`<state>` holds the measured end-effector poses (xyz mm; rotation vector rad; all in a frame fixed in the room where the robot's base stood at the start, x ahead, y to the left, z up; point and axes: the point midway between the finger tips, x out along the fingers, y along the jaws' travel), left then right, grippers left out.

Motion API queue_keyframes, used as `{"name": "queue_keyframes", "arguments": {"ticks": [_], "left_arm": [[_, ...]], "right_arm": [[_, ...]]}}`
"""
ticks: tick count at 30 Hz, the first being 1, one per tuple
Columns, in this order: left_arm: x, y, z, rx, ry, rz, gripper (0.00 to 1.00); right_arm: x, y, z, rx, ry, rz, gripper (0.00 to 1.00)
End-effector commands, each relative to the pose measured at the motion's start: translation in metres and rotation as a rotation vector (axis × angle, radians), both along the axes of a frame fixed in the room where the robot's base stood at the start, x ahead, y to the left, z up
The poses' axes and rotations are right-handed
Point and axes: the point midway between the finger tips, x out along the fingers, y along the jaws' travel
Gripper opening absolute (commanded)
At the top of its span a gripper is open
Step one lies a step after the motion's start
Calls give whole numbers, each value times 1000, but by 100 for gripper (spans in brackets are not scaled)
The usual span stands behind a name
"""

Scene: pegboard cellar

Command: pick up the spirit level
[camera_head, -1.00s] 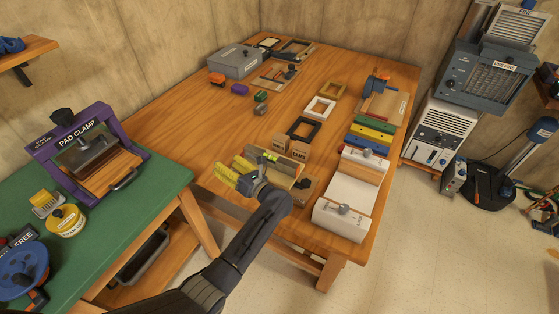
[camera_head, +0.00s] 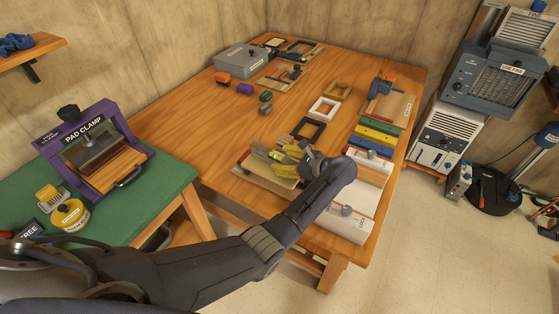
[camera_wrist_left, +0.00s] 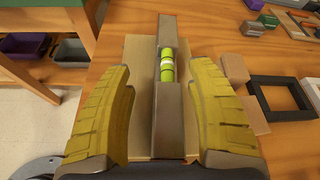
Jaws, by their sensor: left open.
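The spirit level (camera_wrist_left: 169,115) is a long grey-brown bar with a bright yellow-green vial. It lies on a tan board (camera_wrist_left: 139,100) in the left wrist view, running up the picture between the fingers. My left gripper (camera_wrist_left: 158,75) has two ribbed yellow fingers, spread open on either side of the level with a gap on each side. In the head view, my left gripper (camera_head: 280,155) is over the near part of the wooden table, and its fingers and arm hide most of the level. My right gripper does not show.
A black frame (camera_head: 307,130) and a small block (camera_wrist_left: 235,69) are close to the level. A white roll-like item (camera_head: 345,221) lies near the table's front edge. Coloured strips (camera_head: 375,137) are to the right. The table's left middle (camera_head: 190,125) is clear.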

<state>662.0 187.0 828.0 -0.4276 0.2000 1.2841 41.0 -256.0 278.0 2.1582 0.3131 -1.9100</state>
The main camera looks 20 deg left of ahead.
Motion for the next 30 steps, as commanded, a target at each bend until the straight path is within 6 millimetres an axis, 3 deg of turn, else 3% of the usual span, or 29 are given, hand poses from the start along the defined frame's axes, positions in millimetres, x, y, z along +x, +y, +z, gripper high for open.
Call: {"name": "queue_keyframes", "arguments": {"ticks": [9,21,30], "left_arm": [[8,26,-11,4,1,-1,57],[9,30,-13,3,1,-3,59],[9,30,-13,3,1,-3,24]], "right_arm": [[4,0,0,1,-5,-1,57],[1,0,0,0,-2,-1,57],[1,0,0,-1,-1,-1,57]]}}
